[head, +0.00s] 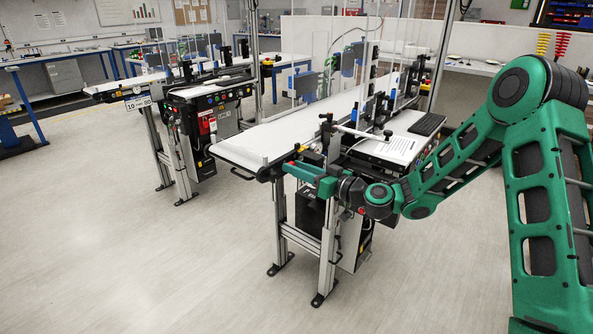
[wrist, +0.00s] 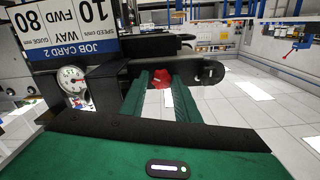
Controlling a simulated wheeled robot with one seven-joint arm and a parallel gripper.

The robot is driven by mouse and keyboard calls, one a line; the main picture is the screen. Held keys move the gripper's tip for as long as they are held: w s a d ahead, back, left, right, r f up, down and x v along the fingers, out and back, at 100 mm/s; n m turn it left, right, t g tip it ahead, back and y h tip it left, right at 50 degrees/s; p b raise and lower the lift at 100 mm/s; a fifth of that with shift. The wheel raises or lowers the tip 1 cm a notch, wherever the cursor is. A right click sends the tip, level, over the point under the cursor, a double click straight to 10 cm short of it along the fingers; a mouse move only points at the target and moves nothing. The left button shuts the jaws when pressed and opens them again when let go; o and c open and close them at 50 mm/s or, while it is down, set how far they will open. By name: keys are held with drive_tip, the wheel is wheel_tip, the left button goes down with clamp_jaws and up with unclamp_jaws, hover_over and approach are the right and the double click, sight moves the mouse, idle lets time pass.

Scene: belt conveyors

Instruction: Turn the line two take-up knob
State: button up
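A red take-up knob (wrist: 161,74) shows in the wrist view, at a dark bracket on the end of the conveyor. My gripper's two green fingers (wrist: 162,82) point at it, one on each side, with a gap between them. The knob fills the gap at the fingertips; I cannot tell whether they touch it. In the head view my gripper (head: 293,168) is beside the near end of the front conveyor (head: 262,140), just below belt height. A card reading "JOB CARD 2" (wrist: 75,35) appears upside down in the wrist view.
A round dial gauge (wrist: 72,79) is left of the fingers in the wrist view. A dark slotted plate (wrist: 205,73) lies close on the right. In the head view a second conveyor (head: 200,90) stands further back left. The floor (head: 120,260) at the front left is clear.

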drive_tip(key=c, duration=0.5)
drive_tip(key=shift+m, duration=0.3)
drive_tip(key=shift+w+d+f+m, duration=0.1)
drive_tip(key=shift+f+m, duration=0.05)
drive_tip(key=shift+m, duration=4.05)
drive_tip(key=shift+w+d+f+m, duration=0.1)
drive_tip(key=shift+f+m, duration=0.05)
drive_tip(key=shift+m, duration=4.05)
drive_tip(key=shift+d+f+m, duration=0.1)
drive_tip(key=shift+f+m, duration=0.05)
drive_tip(key=shift+m, duration=4.05)
